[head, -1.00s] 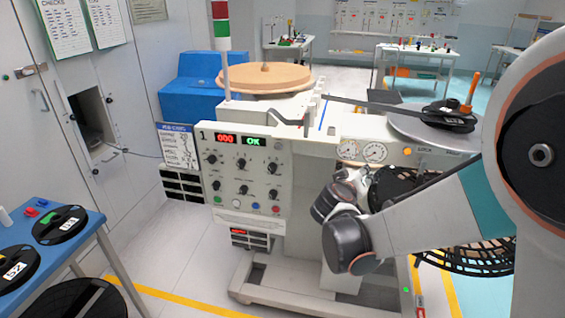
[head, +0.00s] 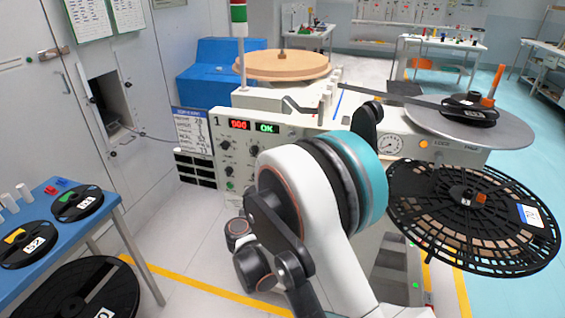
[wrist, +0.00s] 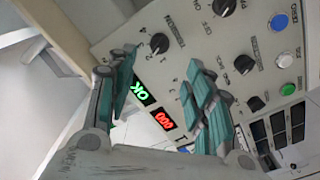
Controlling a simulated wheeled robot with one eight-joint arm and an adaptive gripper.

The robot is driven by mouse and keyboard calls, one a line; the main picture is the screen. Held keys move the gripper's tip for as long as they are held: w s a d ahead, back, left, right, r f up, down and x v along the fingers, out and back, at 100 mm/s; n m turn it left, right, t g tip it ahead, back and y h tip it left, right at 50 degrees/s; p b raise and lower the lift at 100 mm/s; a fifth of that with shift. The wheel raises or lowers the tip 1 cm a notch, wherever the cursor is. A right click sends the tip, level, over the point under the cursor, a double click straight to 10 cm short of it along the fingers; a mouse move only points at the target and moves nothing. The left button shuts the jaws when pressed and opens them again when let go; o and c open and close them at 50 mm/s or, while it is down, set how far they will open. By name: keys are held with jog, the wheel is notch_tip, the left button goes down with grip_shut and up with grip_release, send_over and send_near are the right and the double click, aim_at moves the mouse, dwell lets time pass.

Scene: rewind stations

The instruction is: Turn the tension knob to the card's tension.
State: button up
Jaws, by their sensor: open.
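The control panel (head: 228,150) of machine 1 carries several black knobs and lit displays reading red 000 and green OK. The wrist view shows the panel turned around, with one knob (wrist: 159,43) between and beyond my fingertips and others (wrist: 223,7) (wrist: 245,64) to the right. In the head view my arm hides the gripper and the panel's right part. The card (head: 193,130) hangs left of the panel, its values unreadable.
A large black reel (head: 475,215) stands out at the machine's right. A blue table (head: 105,220) with reels is at left. Blue (wrist: 279,22), white (wrist: 285,60) and green (wrist: 288,88) buttons sit beside the knobs. Floor between table and machine is clear.

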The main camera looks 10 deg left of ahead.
jog(key=w+b, duration=0.2)
jog(key=w, duration=0.8)
jog(key=shift+w+d+b, duration=0.35)
jog(key=shift+d+b, duration=0.05)
jog(key=shift+d, duration=0.05)
jog(key=shift+c, duration=0.4)
jog(key=c, duration=1)
